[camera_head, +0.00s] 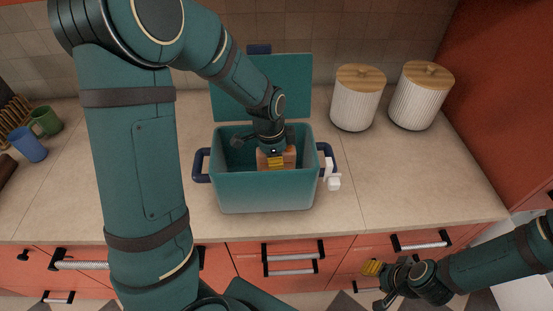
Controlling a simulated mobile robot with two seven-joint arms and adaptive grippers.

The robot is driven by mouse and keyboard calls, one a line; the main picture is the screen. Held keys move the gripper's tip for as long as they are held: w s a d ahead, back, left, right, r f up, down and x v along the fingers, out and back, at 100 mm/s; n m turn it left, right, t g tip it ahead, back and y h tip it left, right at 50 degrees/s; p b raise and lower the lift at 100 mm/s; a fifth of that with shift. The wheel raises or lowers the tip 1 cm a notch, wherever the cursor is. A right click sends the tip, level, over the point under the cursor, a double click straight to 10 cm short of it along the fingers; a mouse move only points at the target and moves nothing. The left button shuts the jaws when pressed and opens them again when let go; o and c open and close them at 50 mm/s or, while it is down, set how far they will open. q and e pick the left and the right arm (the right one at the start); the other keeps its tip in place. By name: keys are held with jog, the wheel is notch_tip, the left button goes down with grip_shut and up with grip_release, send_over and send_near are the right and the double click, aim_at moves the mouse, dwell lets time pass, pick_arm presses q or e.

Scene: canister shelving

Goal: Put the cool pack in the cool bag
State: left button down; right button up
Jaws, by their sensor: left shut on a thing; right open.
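The cool bag (265,193) is a teal box with dark blue side handles, standing on the counter with its lid (290,88) raised at the back. My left gripper (275,161) reaches down into the bag's opening and is shut on an orange-brown block, seemingly the cool pack (290,155). The block's lower part is hidden behind the bag's front wall, so I cannot tell whether it touches the bottom. My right gripper (372,280) is open and empty, low in front of the drawers at the right.
Two white ribbed canisters with wooden lids (357,102) (420,98) stand right of the bag. A small white object (332,178) is at the bag's right handle. A green mug (45,122) and a blue mug (29,146) are at the far left. The counter's right front is clear.

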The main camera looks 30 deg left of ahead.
pick_arm(q)
jog(key=shift+f, duration=0.1)
jog(key=c, duration=0.7)
grip_release()
jog(key=shift+c, duration=0.2)
jog(key=r, duration=0.8)
jog(key=s+a+r+p, duration=0.1)
jog(key=r, duration=0.3)
jog(key=shift+a+r, duration=0.1)
